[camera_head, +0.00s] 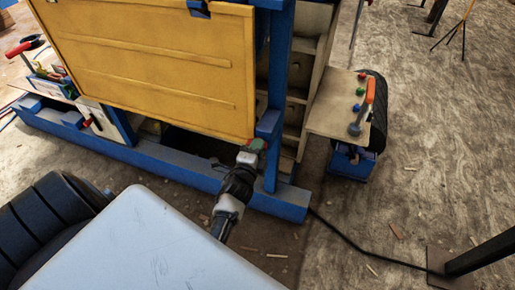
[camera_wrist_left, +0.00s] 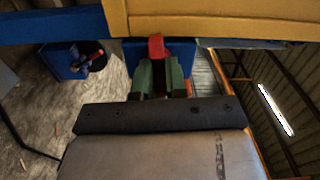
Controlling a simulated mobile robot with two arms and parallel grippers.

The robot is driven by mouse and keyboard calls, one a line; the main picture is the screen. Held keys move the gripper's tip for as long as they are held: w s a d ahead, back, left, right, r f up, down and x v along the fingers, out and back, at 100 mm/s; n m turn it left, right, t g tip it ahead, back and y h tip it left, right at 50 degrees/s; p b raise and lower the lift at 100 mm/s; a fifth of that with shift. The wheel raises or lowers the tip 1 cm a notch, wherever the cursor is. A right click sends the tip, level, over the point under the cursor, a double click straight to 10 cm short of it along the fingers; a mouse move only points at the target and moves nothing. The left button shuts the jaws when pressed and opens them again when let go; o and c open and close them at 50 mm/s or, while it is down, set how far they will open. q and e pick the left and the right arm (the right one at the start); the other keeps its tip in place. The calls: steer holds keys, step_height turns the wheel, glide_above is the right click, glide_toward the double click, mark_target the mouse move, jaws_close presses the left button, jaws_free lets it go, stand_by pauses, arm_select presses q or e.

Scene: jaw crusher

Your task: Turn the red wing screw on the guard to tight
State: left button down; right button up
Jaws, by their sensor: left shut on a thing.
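The yellow guard (camera_head: 150,62) is a large panel on the blue frame of the machine. It also shows along the top of the left wrist view (camera_wrist_left: 225,18). The red wing screw (camera_wrist_left: 156,46) is just below the guard's edge in the left wrist view, in front of a blue part. My left gripper (camera_wrist_left: 159,68) has green fingers closed around the screw, one on each side, hiding its lower part. In the head view my left gripper (camera_head: 256,146) is at the guard's lower right corner, where the screw is mostly hidden. My right gripper is in neither view.
A control stand (camera_head: 343,118) with coloured buttons and an orange-handled lever (camera_head: 368,98) stands right of the frame. The blue base beam (camera_head: 180,165) runs below the guard. A dark cable (camera_head: 355,246) crosses the floor. The floor at right is mostly open.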

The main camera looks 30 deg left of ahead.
arm_select(q)
steer(key=shift+f+m, duration=0.1)
steer(key=shift+m, duration=0.5)
steer(key=c, duration=1.2)
jaws_free()
steer(key=shift+o, duration=0.2)
steer(key=shift+s, duration=0.15)
